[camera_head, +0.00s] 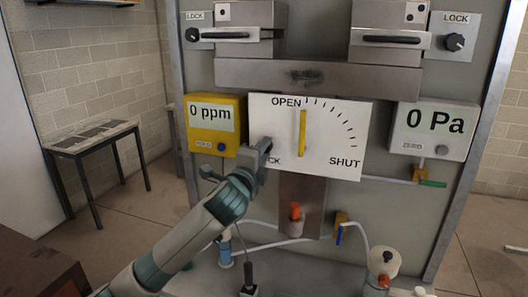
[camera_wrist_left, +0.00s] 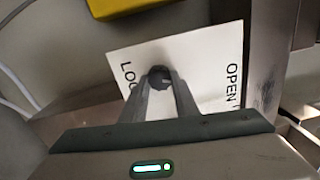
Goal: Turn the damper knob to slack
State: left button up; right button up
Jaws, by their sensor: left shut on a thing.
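A white dial plate (camera_head: 330,165) stands on the upright panel. It reads OPEN at the top and SHUT at the lower right, with an arc of tick marks between. Its yellow pointer (camera_head: 302,133) stands nearly vertical, near OPEN. My left gripper (camera_head: 264,148) is at the plate's left side and covers part of a word ending in CK. In the left wrist view, the fingers close on a small dark round knob (camera_wrist_left: 158,77), beside letters reading LOC. My right gripper is not in view.
A yellow 0 ppm meter (camera_head: 212,142) is just left of the plate. A white 0 Pa meter (camera_head: 435,128) is at right. Two latches with LOCK labels sit above a metal bar (camera_head: 310,77).

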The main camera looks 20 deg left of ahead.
pick_arm(q)
jog(key=shift+n, duration=0.6)
jog(key=o, duration=1.1)
jog(key=shift+a, duration=0.1)
jog(key=shift+c, duration=0.2)
jog(key=s+p, duration=0.4)
jog(key=s, duration=1.3)
jog(key=shift+s+a+f, duration=0.15)
jog(key=shift+s+f, duration=0.05)
jog(key=shift+f, duration=0.15)
